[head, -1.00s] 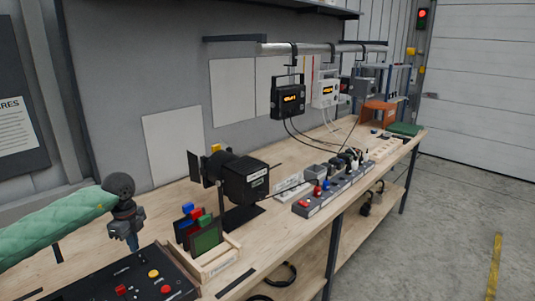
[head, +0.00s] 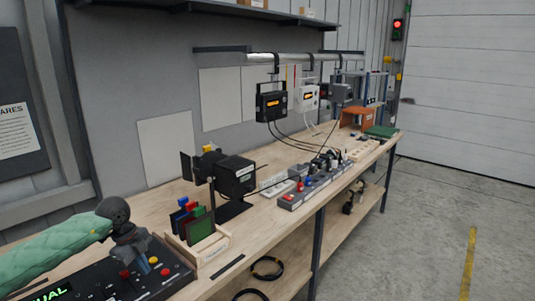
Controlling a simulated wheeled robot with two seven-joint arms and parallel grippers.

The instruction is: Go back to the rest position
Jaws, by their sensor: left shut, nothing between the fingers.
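My left arm, in a green padded sleeve, comes in from the left in the head view. My left gripper (head: 143,266) is shut and empty. It points down over the black control panel (head: 88,283) at the bench's near left end. Red and yellow buttons and a green lit display show on the panel. I cannot tell whether the fingertips touch the panel. My right gripper is not in view.
A wooden rack of coloured cards (head: 210,250) stands right of the panel. Behind it is a black stage lamp (head: 235,176). A power strip (head: 325,184) lies farther along the wooden bench. Devices hang from a rail (head: 300,58). The concrete floor (head: 420,240) at right is clear.

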